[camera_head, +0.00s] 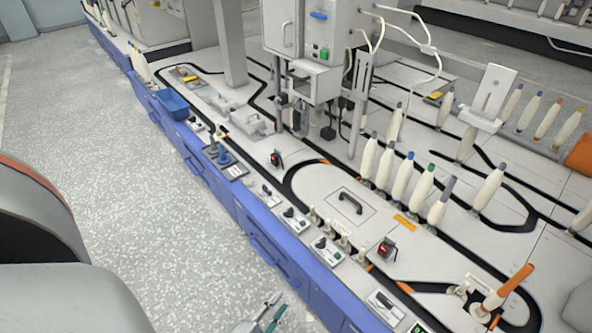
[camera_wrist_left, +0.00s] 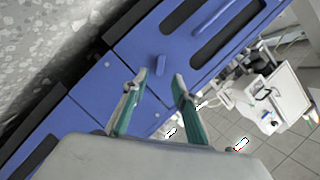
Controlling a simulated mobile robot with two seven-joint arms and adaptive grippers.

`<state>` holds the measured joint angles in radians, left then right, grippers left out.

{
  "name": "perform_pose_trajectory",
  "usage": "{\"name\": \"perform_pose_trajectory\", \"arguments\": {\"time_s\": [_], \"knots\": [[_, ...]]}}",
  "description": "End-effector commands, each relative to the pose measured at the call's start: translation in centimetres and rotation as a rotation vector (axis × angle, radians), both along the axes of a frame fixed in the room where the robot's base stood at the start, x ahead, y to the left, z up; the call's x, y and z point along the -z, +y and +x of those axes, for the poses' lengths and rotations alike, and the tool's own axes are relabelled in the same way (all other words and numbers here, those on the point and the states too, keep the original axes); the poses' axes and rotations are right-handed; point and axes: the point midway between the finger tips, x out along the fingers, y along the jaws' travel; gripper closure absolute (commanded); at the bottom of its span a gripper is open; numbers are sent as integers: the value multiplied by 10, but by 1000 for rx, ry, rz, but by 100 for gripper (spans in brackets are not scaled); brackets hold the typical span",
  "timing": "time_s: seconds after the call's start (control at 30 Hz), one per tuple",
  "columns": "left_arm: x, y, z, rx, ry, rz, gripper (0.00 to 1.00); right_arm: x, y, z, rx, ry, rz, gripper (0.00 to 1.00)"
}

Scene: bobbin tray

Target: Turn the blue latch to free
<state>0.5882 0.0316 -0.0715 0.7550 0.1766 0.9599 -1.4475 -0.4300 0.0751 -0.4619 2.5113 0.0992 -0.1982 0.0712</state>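In the head view my left gripper (camera_head: 268,309) is at the bottom edge, over the floor beside the blue bench front. I cannot make out the latch in the head view. I cannot tell the exact gap between fingers and latch. My right gripper is not in view.
The blue bench front (camera_head: 265,232) runs diagonally, with recessed slots. The light bench top carries a black track, several bobbins (camera_head: 402,178) and small switch boxes (camera_head: 295,219). A grey cabinet (camera_head: 285,35) stands behind. The speckled floor (camera_head: 130,170) left of the bench is clear.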

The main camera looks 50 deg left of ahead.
Motion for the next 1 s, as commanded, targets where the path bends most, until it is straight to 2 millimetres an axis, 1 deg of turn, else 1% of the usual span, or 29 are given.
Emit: {"name": "perform_pose_trajectory", "arguments": {"time_s": [0.3,0.4,0.5,0.6,0.83,0.87,0.9,0.93,0.97,1.0], "knots": [[12,11,44,2,2,-1,72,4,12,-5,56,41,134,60],[15,14,54,2,3,0,72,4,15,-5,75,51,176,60],[16,16,62,1,2,-1,72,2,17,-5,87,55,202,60],[15,17,66,2,1,-2,72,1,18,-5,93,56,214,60],[14,17,68,1,-1,-1,72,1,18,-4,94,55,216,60],[14,17,68,1,-1,-1,77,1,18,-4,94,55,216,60],[14,17,68,1,-1,-1,88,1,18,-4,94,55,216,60],[14,17,68,1,-1,-1,96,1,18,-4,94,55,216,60],[14,16,68,1,-1,-1,100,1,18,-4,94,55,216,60],[14,16,68,1,-1,-1,100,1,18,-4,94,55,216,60]]}}
